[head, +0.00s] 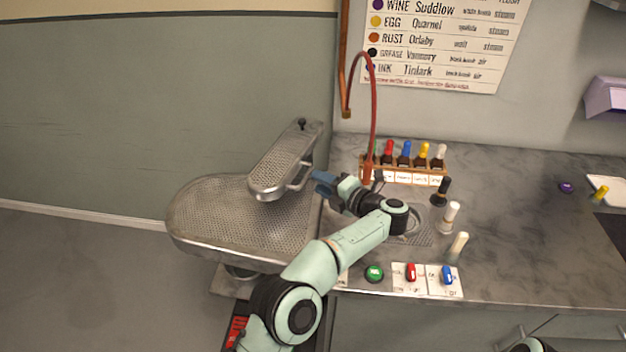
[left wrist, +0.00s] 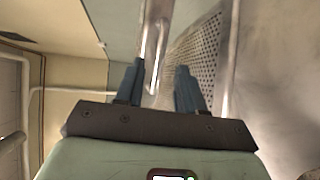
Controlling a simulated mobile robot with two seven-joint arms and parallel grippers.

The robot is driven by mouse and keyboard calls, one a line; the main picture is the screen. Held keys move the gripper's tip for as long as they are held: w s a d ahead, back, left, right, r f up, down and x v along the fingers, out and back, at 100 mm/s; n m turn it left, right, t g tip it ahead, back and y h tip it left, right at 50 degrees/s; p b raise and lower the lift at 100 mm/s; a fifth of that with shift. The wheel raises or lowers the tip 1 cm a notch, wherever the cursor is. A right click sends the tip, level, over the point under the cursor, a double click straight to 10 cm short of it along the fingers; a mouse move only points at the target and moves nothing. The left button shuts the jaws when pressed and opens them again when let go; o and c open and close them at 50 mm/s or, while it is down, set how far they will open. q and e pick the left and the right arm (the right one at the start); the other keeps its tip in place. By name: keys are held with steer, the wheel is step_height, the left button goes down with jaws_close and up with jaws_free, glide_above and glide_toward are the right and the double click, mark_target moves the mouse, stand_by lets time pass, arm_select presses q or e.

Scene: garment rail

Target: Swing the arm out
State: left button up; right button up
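The swing arm (head: 283,165) is a narrow perforated metal board with a dark knob at its far end. Contact cannot be told. My right gripper is not in view.
A red hose (head: 374,100) hangs right behind my left gripper. A rack of coloured bottles (head: 405,163) stands on the grey counter (head: 520,220). Loose bottles (head: 450,217) and red, blue and green controls (head: 411,272) lie right of my forearm. Floor left of the boards is free.

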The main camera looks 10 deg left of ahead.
arm_select(q)
steer(key=v, duration=0.9)
steer(key=shift+c, duration=0.3)
